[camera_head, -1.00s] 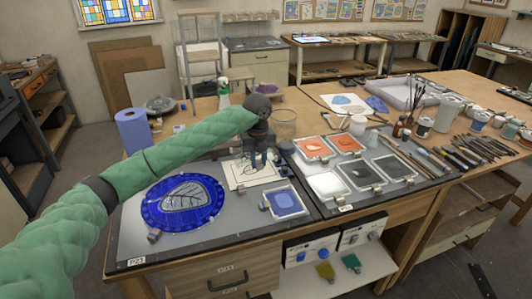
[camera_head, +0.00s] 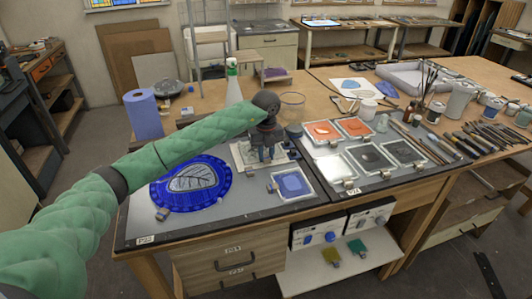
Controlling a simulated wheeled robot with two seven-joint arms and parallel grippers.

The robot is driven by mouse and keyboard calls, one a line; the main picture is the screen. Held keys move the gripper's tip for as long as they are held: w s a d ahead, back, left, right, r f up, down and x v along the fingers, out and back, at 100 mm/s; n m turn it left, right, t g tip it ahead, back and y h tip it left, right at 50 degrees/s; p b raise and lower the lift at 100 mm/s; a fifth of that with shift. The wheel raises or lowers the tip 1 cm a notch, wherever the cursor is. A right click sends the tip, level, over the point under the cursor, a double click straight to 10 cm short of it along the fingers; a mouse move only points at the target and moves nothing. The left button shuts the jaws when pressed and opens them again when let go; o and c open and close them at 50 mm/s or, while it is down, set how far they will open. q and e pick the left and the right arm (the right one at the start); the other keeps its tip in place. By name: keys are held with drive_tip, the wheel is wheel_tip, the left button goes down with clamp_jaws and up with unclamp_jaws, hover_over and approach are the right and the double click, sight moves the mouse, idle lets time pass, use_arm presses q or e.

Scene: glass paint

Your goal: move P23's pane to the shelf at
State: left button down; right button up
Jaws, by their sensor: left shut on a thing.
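My left gripper (camera_head: 268,156) is shut at the right part of a pale flat piece (camera_head: 246,152) with dark line work, at the back of the left work mat (camera_head: 240,205). I cannot tell whether this piece is a glass pane or a sheet. The fingers partly hide it. A round blue glass plate (camera_head: 217,200) with a clear leaf shape lies on the mat to its left. A small framed blue tile (camera_head: 292,184) lies to the front right. Small labels are on the mat's front edge and on the drawers (camera_head: 235,262). My right gripper is not in view.
A blue paper roll (camera_head: 143,113) and a spray bottle (camera_head: 233,88) stand behind the mat. Framed colour trays (camera_head: 370,157), brushes (camera_head: 420,95) and tools (camera_head: 495,138) fill the right side. A low shelf (camera_head: 350,256) under the table holds two boxes and small coloured pieces.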

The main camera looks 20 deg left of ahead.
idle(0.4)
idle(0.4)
use_arm(q)
drive_tip(key=shift+f+b, duration=0.1)
drive_tip(key=shift+b, duration=0.3)
drive_tip(key=shift+f, duration=0.1)
idle(0.4)
drive_tip(key=shift+f+b, duration=0.1)
drive_tip(key=shift+b, duration=0.55)
idle(0.6)
drive_tip(key=shift+f, duration=0.2)
idle(0.3)
